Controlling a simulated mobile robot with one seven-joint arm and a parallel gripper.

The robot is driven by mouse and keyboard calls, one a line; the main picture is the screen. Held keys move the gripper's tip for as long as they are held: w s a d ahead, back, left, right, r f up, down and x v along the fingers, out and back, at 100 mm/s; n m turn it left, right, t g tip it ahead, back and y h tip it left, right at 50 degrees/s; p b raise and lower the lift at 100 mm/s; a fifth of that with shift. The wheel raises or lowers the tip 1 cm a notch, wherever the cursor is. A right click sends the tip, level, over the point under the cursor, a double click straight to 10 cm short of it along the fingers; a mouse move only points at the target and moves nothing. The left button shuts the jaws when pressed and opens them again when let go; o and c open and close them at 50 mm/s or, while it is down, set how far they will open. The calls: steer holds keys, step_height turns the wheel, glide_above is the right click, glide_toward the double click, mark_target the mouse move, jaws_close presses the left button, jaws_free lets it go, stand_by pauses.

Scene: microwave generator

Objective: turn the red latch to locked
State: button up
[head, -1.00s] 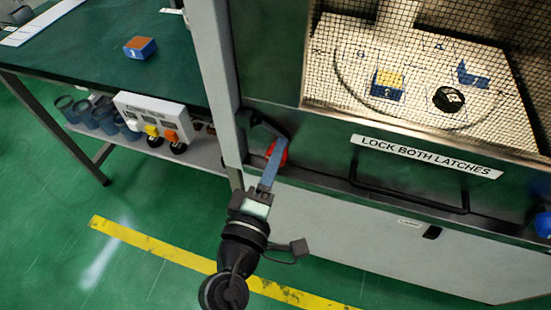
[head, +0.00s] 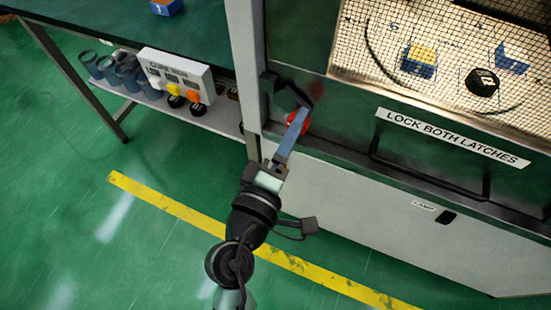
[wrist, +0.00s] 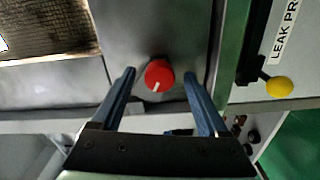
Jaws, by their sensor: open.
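The red latch (wrist: 158,76) is a round red knob with a white pointer line on the metal front panel. In the wrist view its line slants down and slightly left. In the head view the latch (head: 298,122) is partly hidden behind my blue fingers. My gripper (wrist: 160,85) is open, with one finger to each side of the latch and a visible gap at both sides. In the head view my gripper (head: 298,125) reaches up to the panel beside the cabinet's left post. I cannot tell how deep the fingertips reach around the knob.
A sign reading "LOCK BOTH LATCHES" (head: 455,137) sits above a dark bar handle (head: 430,180). A yellow-knobbed lever (wrist: 279,87) is right of the latch, past the post. A mesh window (head: 450,60) covers blocks inside. A bench with a switch box (head: 176,75) stands left.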

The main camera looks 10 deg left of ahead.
steer(key=b+v, duration=0.1)
steer(key=v, duration=1)
steer(key=shift+s+b, duration=0.2)
steer(key=shift+b, duration=0.15)
steer(key=shift+a, duration=0.1)
